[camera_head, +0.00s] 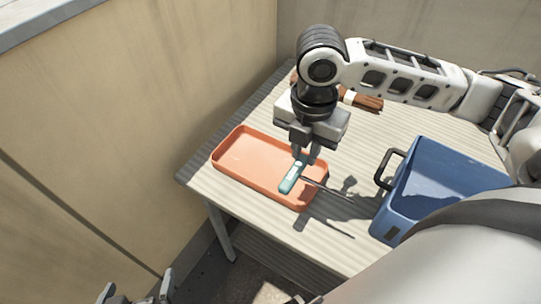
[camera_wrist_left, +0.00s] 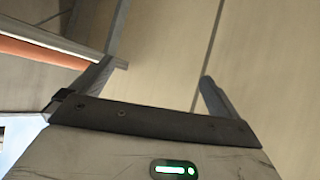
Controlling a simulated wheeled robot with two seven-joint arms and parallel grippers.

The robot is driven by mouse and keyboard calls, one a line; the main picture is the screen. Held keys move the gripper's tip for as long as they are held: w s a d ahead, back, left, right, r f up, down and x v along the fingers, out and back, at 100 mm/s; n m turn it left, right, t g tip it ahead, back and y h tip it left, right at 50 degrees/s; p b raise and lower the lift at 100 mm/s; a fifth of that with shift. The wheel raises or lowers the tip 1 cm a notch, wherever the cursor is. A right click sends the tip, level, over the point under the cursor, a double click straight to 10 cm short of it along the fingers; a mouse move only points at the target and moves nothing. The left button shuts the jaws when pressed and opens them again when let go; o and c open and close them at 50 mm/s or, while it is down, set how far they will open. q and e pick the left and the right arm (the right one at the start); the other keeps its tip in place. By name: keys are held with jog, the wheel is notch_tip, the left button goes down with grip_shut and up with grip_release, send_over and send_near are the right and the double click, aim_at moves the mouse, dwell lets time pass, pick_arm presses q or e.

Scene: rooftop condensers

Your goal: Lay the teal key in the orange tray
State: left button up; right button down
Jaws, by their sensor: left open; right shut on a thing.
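My right gripper (camera_head: 304,152) is shut on the teal key (camera_head: 291,178) and points down over the right part of the orange tray (camera_head: 247,177). The key hangs tilted from the fingers, over the tray's right end; I cannot tell whether it touches the tray. The tray is shallow and its visible floor is bare. My left gripper (camera_head: 138,290) is low at the bottom left of the head view, off the table and away from the tray. Its two fingers stand apart and empty in the left wrist view (camera_wrist_left: 155,85).
A blue bin (camera_head: 440,190) with a black handle stands at the table's right. A thin dark rod (camera_head: 328,188) shows just right of the tray. A brown object (camera_head: 367,101) lies behind my right gripper. Walls close off the left and back. Slatted table (camera_head: 345,160) shows between tray and bin.

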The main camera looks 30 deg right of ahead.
jog(key=w+f, duration=0.3)
jog(key=w, duration=0.4)
jog(key=b, duration=0.1)
send_over(273, 155)
jog(key=s, duration=0.1)
notch_tip(273, 155, down, 5)
jog(key=shift+f, duration=0.1)
jog(key=shift+w+f, duration=0.4)
jog(key=shift+w+f+b, duration=0.2)
jog(key=shift+f+b, duration=0.1)
pick_arm(q)
jog(key=shift+d+f, duration=0.15)
jog(key=shift+f, duration=0.05)
pick_arm(e)
jog(key=shift+s+f, duration=0.1)
jog(key=shift+f, duration=1.3)
jog(key=shift+f, duration=0.15)
jog(key=c, duration=1.3)
grip_release()
